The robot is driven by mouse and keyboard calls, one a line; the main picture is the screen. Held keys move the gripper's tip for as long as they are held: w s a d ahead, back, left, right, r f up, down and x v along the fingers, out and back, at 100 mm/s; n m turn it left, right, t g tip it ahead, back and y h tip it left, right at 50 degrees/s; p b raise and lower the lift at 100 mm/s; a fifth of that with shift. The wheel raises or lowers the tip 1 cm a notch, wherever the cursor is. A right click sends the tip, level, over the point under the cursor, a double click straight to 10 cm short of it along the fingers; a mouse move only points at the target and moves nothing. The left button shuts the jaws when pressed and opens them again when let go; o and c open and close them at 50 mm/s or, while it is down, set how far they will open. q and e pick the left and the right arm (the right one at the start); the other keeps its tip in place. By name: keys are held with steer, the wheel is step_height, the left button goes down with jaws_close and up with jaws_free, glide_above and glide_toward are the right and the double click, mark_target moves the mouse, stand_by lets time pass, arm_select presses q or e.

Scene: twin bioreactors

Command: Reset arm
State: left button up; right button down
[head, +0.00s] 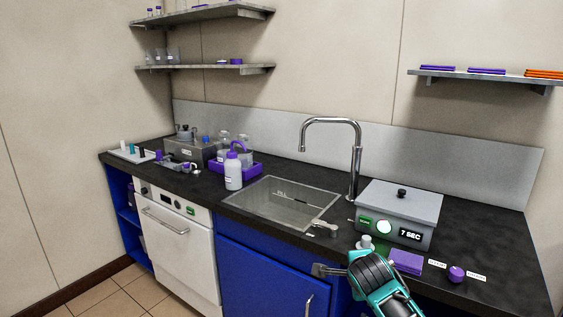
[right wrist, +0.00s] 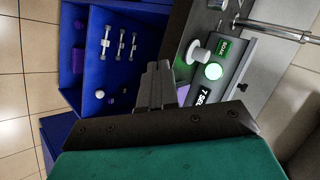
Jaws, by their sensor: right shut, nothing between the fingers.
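My right gripper (head: 318,269) comes in from the bottom right of the head view on a teal and black arm. It is shut and empty, in front of the counter's front edge, below and left of the grey lidded device (head: 397,212). In the right wrist view its closed fingers (right wrist: 155,88) stand near the middle of the picture. My left gripper is not in view.
Blue cabinets (head: 255,275) and a white dishwasher (head: 180,240) stand below.

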steer(key=s+a+f+n+y, duration=0.1)
steer(key=s+f+n+y, duration=0.1)
steer(key=s+f+n, duration=0.65)
steer(key=s+a+f+n+y, duration=0.15)
steer(key=s+f+n, duration=0.45)
steer(key=s, duration=0.6)
steer(key=s+d+n+t, duration=0.1)
steer(key=s+d+n, duration=0.1)
steer(key=s+n, duration=0.4)
steer(key=s, duration=0.4)
steer(key=shift+s+d+f, duration=0.25)
steer(key=shift+d, duration=0.05)
